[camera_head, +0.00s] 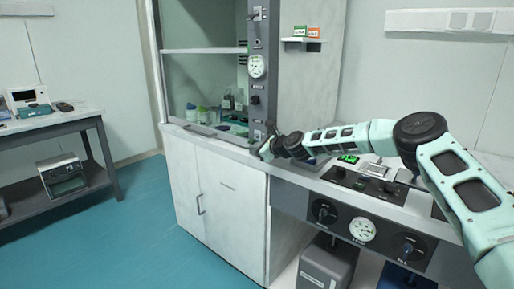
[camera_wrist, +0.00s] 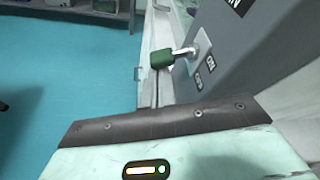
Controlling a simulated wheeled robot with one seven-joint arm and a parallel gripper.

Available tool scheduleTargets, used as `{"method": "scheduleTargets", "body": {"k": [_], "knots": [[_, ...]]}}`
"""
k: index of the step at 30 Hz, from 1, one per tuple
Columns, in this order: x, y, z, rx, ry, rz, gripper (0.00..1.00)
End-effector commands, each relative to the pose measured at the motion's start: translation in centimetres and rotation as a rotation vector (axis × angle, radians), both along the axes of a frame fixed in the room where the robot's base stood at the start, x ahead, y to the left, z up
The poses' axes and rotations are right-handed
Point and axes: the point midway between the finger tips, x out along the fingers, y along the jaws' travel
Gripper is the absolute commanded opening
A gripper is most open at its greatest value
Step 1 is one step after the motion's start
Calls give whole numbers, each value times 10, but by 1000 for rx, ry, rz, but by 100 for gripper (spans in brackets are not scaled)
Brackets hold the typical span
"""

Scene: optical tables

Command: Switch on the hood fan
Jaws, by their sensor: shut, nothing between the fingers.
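The fume hood (camera_head: 205,50) stands in the middle of the head view, with a grey control post (camera_head: 265,100) at its right edge. In the wrist view a toggle switch with a green tip (camera_wrist: 163,59) sticks out from a white plate (camera_wrist: 200,62) on the grey post (camera_wrist: 245,45). The plate carries ON and OFF labels. I cannot tell which label the lever leans to. My gripper (camera_head: 266,150) is shut and empty at the lower end of the post, close to the switch. The fingertips are hard to make out, and the arm hides part of the post.
A round gauge (camera_head: 257,66) and a black knob (camera_head: 255,99) sit higher on the post. Bottles (camera_head: 228,103) stand inside the hood. A bench with control panels (camera_head: 368,186) lies under my arm. A side table (camera_head: 50,122) stands left; the blue floor between is clear.

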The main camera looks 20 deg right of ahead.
Motion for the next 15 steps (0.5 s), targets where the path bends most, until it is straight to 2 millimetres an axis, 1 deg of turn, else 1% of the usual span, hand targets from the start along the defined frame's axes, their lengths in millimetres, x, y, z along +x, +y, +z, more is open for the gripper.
{"method": "scheduleTargets", "body": {"k": [8, 15], "knots": [[-1, 1, 4, 78, 55, -1, 0], [-3, 5, 13, 234, 168, -2, 0]]}}
